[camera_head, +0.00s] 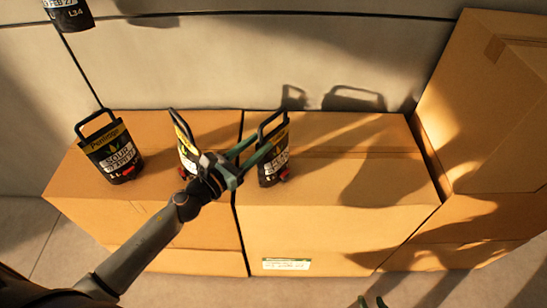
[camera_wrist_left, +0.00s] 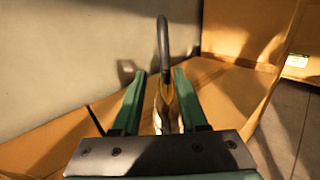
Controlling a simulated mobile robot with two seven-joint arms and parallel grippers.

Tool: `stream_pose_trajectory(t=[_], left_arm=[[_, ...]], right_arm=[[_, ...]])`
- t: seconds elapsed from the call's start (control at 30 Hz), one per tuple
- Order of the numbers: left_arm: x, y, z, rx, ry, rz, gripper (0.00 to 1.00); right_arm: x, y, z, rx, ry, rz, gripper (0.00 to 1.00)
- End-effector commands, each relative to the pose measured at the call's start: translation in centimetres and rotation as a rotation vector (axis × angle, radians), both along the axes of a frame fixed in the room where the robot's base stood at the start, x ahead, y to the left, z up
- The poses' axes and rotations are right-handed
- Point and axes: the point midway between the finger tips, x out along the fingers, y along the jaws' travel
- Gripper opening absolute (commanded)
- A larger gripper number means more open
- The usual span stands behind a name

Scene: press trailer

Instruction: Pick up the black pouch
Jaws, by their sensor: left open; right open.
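Black pouches with yellow bands and looped handles stand on the cardboard boxes: a left one (camera_head: 112,157), a middle one (camera_head: 187,157) partly hidden behind my left gripper, and a right one (camera_head: 271,165). My left gripper (camera_head: 262,144) is open, its green fingertips at the right pouch. In the left wrist view, a pouch (camera_wrist_left: 168,103) stands nearly edge-on between the open fingers (camera_wrist_left: 153,85), its black handle rising above them. I cannot tell whether either finger touches it. My right gripper (camera_head: 371,301) shows only its green tips at the bottom edge, open and empty.
Two cardboard boxes (camera_head: 335,222) stand side by side as the support. A taller box stack (camera_head: 493,110) stands at the right. A grey wall (camera_head: 300,60) is behind. Another dark labelled item (camera_head: 68,14) shows at the top left. The second box's top is clear right of the pouch.

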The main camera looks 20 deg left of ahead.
Motion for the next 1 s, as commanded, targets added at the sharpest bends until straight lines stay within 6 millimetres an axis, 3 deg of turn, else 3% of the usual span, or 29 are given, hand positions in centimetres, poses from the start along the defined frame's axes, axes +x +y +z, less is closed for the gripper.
stream_pose_trajectory(t=[0.27, 0.4, 0.7, 1.0], left_arm=[[2.7, -2.1, 1.4, -0.003, -0.001, 0.0, 0.42], [4.1, -2.6, 0.9, -0.001, -0.001, 0.002, 0.42], [4.5, -2.8, 0.8, -0.001, 0.001, 0.0, 0.42], [4.5, -2.8, 0.8, -0.001, 0.001, 0.001, 0.1]], right_arm=[[0.0, 0.0, 1.9, 0.002, -0.002, -0.001, 0.42], [0.1, 0.1, 1.9, 0.002, -0.004, -0.002, 0.42], [0.1, 0.1, 1.9, 0.002, -0.004, -0.002, 0.42], [0.1, 0.1, 1.9, 0.003, -0.003, -0.001, 0.42]])
